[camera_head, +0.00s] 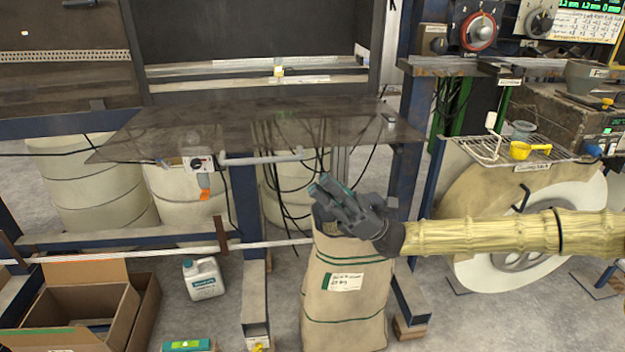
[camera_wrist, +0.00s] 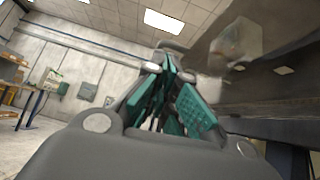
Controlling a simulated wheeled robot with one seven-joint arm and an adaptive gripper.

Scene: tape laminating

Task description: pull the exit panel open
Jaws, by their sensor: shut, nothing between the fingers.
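The exit panel appears to be the dark, see-through sheet (camera_head: 250,125) at the machine's front, with a pale bar handle (camera_head: 262,158) along its near edge. It looks swung outward, but I cannot tell its exact angle. My gripper (camera_head: 322,186) is shut and empty, just below and right of the handle's right end in the picture. I cannot tell whether it touches the panel. In the wrist view the teal finger pads of my gripper (camera_wrist: 166,62) are close together, and a dark glossy surface (camera_wrist: 265,85) fills the right side.
A paper sack (camera_head: 345,290) stands below my gripper. A control box (camera_head: 199,164) hangs left of the handle. Blue frame legs (camera_head: 246,200) and loose cables are close by. A white jug (camera_head: 203,278) and cardboard box (camera_head: 88,300) stand on the floor at left.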

